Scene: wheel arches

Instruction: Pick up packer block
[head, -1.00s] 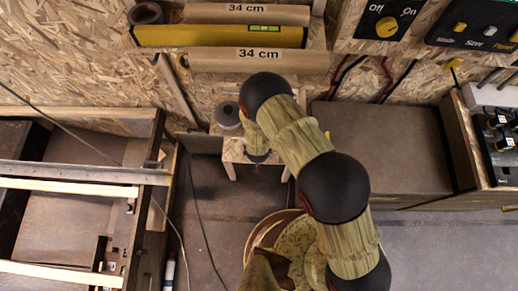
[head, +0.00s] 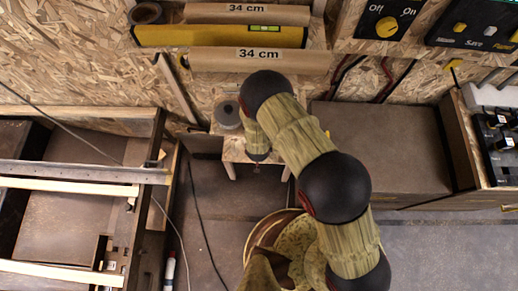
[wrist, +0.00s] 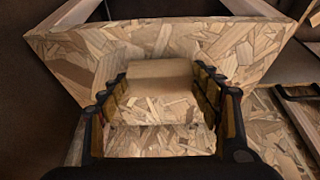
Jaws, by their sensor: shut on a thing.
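In the wrist view, my gripper (wrist: 160,95) has its two dark, yellow-padded fingers on either side of a block. This packer block (wrist: 160,72) has a plain tan face and appears to be between the finger pads. The small chipboard stand (wrist: 240,40) lies right beneath and behind it; I cannot tell whether the block still touches it. In the head view the stand (head: 229,150) is partly covered by my arm, and the block and fingers cannot be made out there.
A grey roll (head: 228,114) sits on the stand's left part. A brown cabinet (head: 380,145) stands to the right, and a wooden workbench frame (head: 80,175) to the left. A round bin (head: 272,232) is in front. A dark cable (head: 197,215) crosses the floor.

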